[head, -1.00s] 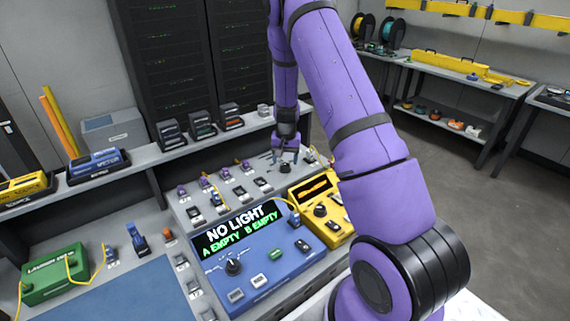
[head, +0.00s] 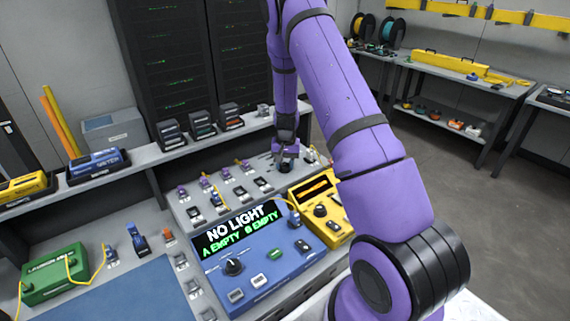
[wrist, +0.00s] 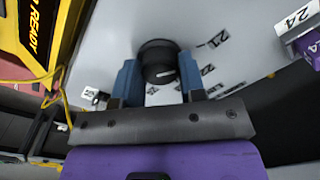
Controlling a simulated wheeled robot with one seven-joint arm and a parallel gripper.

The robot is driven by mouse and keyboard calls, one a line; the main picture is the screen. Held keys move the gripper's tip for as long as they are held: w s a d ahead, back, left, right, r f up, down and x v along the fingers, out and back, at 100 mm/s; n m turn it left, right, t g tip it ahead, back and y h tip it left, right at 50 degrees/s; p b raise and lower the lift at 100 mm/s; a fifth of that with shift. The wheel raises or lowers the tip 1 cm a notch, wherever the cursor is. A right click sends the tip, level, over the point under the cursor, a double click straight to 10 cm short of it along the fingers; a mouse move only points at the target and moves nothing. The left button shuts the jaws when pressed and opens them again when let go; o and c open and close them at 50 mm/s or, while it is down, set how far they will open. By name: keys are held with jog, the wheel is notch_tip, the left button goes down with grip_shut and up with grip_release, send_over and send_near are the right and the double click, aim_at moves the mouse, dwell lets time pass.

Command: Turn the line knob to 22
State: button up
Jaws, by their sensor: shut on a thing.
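The line knob (wrist: 158,62) is a round black dial on a light grey panel in the wrist view. My gripper (wrist: 159,78) has a blue finger on either side of it and is shut on it. A short pale pointer mark shows on the knob's face, but I cannot tell for sure which number it points to. A printed 21 (wrist: 218,38) lies to the right of the knob, with further marks below it that are hard to read. In the head view my gripper (head: 285,161) is down at the back right of the sloped panel and mostly covers the knob.
A yellow device (head: 322,208) with a cable is close by, and it also shows at the wrist view's left (wrist: 40,35). A blue device (head: 262,262) reads NO LIGHT. A block labelled 24 (wrist: 298,20) is at the wrist view's upper right.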

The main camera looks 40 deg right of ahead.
aim_at(285, 165)
jog(key=shift+m, duration=0.3)
jog(key=m, duration=0.3)
jog(key=shift+m, duration=2)
jog(key=o, duration=0.9)
jog(key=r, duration=1)
jog(key=shift+s+r, duration=0.2)
jog(key=shift+r, duration=0.2)
